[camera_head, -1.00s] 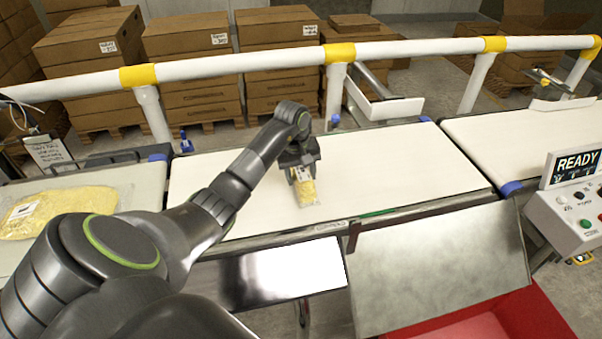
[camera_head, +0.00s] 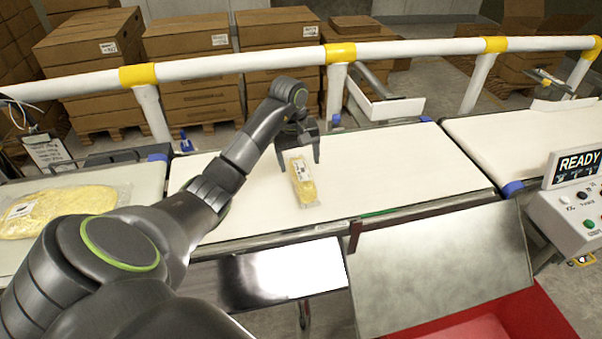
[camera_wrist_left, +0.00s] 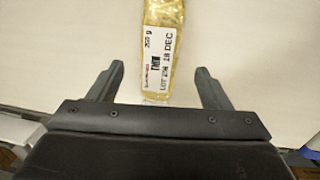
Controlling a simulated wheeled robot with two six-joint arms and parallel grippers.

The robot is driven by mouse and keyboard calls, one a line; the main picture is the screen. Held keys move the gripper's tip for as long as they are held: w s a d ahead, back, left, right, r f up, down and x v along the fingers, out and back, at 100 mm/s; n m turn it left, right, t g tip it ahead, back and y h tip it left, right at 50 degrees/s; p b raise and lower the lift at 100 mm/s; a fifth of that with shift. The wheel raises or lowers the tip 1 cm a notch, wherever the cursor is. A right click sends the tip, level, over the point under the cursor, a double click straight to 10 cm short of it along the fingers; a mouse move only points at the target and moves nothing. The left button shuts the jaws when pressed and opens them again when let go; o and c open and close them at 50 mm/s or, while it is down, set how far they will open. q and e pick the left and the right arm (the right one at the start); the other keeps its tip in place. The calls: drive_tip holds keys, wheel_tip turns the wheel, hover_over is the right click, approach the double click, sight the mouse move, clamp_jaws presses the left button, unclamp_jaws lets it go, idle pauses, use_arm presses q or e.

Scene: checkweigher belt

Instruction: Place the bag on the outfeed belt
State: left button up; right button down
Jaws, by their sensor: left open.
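A small yellow bag (camera_head: 302,181) with a white label lies on the white middle belt (camera_head: 390,165). My left gripper (camera_head: 298,160) is open just behind and above the bag, and holds nothing. In the left wrist view the bag (camera_wrist_left: 163,40) lies ahead of the open fingers (camera_wrist_left: 160,75), its labelled near end between them and apart from both. The label's print faces up. Another belt (camera_head: 530,145) runs on at the right past a blue-ended gap; no bag shows on it. My right gripper is not in view.
A larger yellow bag (camera_head: 60,210) lies on the left belt. A white rail (camera_head: 250,62) with yellow bands runs behind the belts. A control box reading READY (camera_head: 575,190) stands at right. A metal chute (camera_head: 440,265) and red bin (camera_head: 500,320) are in front.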

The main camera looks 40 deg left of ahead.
sight(296, 171)
use_arm(q)
drive_tip(key=r+p, duration=0.1)
drive_tip(key=r, duration=0.1)
drive_tip(key=r+p, duration=0.1)
drive_tip(key=r, duration=0.2)
drive_tip(key=shift+s+a+r, duration=0.15)
drive_tip(key=shift+s, duration=0.05)
drive_tip(key=shift+s+a+r+p, duration=0.1)
drive_tip(key=shift+r+p, duration=0.5)
drive_tip(key=shift+p, duration=0.2)
